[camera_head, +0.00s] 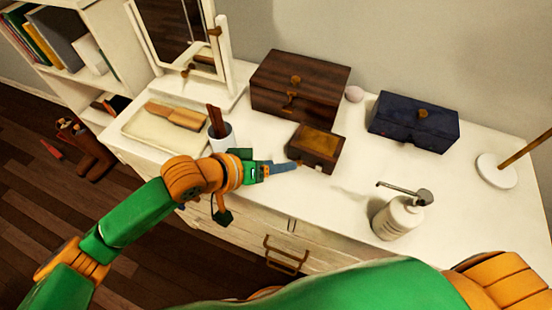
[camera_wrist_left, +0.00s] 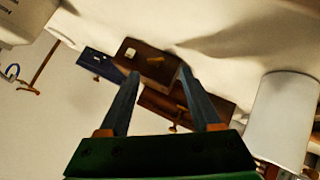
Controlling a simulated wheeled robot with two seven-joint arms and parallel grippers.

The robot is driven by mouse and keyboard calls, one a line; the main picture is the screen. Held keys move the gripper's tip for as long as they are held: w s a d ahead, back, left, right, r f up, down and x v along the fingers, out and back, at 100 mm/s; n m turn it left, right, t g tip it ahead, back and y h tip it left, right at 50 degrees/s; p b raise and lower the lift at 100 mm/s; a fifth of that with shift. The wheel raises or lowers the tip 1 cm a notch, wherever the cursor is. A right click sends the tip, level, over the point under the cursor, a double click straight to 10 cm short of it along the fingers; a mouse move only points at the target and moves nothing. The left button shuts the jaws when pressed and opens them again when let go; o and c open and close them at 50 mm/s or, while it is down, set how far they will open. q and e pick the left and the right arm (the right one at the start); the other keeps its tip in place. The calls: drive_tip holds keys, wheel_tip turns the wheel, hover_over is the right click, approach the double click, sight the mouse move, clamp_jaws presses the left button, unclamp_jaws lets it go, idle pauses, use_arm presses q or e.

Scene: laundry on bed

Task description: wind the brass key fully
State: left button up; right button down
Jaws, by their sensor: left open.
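A small dark wooden box (camera_head: 318,146) with a brownish-gold lid stands near the front edge of the white dresser top. A small brass-coloured piece, which looks like the key (camera_wrist_left: 156,60), shows on its near face in the left wrist view, beside a pale patch. My left gripper (camera_head: 294,165) is at the box's front left, level with that face. In the left wrist view its two fingers are spread, with the box (camera_wrist_left: 142,66) beyond the tips and the key between their lines. I see nothing held. Contact with the key cannot be told. My right gripper is not in view.
A cup (camera_head: 222,137) with dark sticks stands close behind my left wrist. A large brown box (camera_head: 300,84), a navy box (camera_head: 413,122) and a pale egg-shaped thing (camera_head: 354,94) are at the back. A pump bottle (camera_head: 398,218) stands right of the small box, with clear surface between.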

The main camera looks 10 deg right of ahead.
sight(298, 162)
use_arm(q)
drive_tip(key=x, duration=0.5)
drive_tip(key=shift+s+d+r, duration=0.35)
drive_tip(key=shift+w+a, duration=0.15)
drive_tip(key=shift+a, duration=0.2)
drive_tip(key=shift+c, duration=0.2)
drive_tip(key=shift+d, duration=0.15)
clamp_jaws()
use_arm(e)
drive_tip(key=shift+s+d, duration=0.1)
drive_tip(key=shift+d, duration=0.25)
